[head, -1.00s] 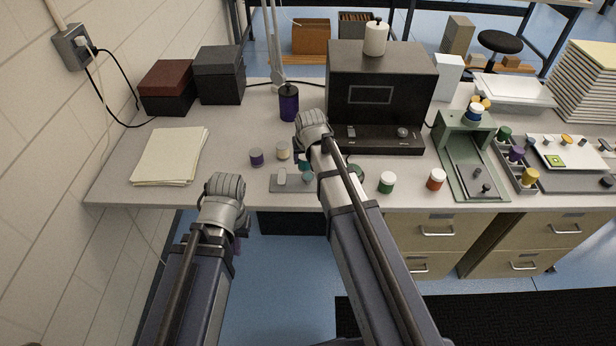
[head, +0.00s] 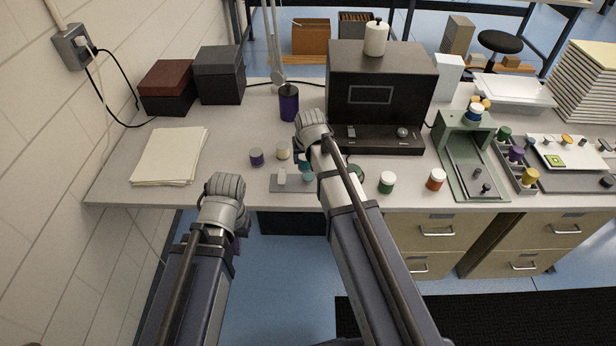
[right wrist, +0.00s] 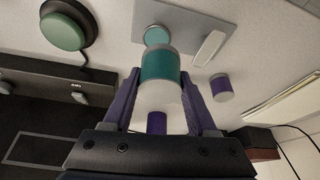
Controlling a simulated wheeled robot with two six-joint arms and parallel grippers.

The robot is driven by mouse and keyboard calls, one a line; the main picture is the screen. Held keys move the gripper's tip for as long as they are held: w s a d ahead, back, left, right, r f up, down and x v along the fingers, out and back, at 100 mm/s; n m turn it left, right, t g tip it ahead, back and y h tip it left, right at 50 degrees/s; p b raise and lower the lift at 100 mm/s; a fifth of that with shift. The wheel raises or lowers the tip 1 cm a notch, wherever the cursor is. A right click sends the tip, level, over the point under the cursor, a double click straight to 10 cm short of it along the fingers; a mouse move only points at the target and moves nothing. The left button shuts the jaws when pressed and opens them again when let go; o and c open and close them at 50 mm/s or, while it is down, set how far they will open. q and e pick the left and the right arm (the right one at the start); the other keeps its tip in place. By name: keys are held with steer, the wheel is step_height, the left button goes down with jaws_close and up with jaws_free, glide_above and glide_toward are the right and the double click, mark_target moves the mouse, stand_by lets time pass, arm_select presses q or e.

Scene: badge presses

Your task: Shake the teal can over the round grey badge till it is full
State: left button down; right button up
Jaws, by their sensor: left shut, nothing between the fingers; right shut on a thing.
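The teal can (right wrist: 160,65) has a teal band and a pale end. My right gripper (right wrist: 162,100) is shut on it, above a grey plate on the desk. In the head view my right arm partly hides the can (head: 304,159). A round badge (right wrist: 156,35) lies on the plate just past the can; its face looks teal with a pale rim. The badge also shows in the head view (head: 308,177). My left gripper (head: 237,246) is shut and empty in front of the desk edge, mostly hidden by its wrist.
The grey plate (head: 275,186) also bears a pale bar (right wrist: 210,48). A purple-banded can (head: 257,157) and a cream can (head: 283,151) stand behind it. Green (head: 387,182) and red (head: 436,179) cans stand right. A black machine (head: 382,85) is behind.

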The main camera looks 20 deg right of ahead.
steer(key=shift+r, duration=0.1)
step_height(320, 180, up, 6)
steer(key=p, duration=0.6)
stand_by(0.3)
